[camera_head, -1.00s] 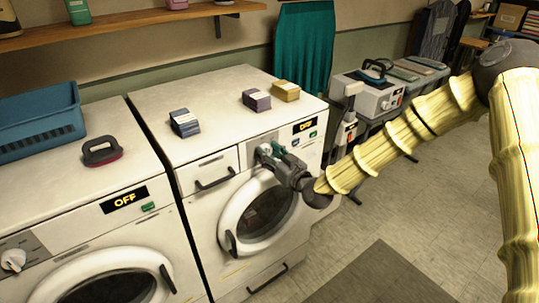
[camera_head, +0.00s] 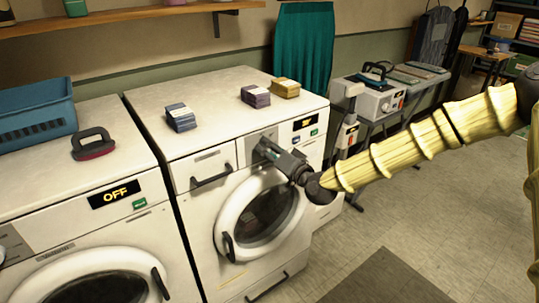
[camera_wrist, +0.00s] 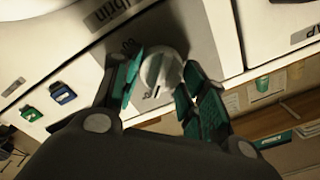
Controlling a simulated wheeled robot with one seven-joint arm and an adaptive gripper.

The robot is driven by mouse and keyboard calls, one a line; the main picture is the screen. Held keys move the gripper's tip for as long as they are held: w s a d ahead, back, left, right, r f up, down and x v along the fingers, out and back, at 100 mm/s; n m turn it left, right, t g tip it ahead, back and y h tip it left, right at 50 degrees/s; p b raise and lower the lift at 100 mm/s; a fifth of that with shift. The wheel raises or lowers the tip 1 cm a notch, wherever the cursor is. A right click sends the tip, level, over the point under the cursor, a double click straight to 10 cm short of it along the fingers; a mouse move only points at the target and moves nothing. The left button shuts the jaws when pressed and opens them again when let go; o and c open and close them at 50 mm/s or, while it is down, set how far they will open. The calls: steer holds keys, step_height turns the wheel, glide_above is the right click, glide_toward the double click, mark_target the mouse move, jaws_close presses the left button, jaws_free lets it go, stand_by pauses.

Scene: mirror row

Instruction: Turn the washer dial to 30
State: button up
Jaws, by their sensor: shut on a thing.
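The right washer (camera_head: 213,205) is white with a round door, and its dark display (camera_head: 304,123) shows yellow characters that I cannot read clearly. My gripper (camera_head: 267,148) is at the grey control panel to the left of the display. It hides the washer dial in the head view. In the wrist view the dial (camera_wrist: 161,72) is a pale round knob with a dark mark. The green finger pads of my gripper (camera_wrist: 166,85) are on either side of it, shut on it.
A left washer (camera_head: 75,225) shows OFF. A blue basket (camera_head: 38,118) and a dark-handled brush (camera_head: 93,147) are on it. Small boxes (camera_head: 180,118) lie on the right washer's top. The floor at right is open, with a grey mat (camera_head: 385,280).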

steer(key=shift+d+m+b, duration=0.1)
steer(key=shift+m+b, duration=0.2)
steer(key=shift+m, duration=0.3)
steer(key=o, duration=1)
steer(key=v, duration=1.2)
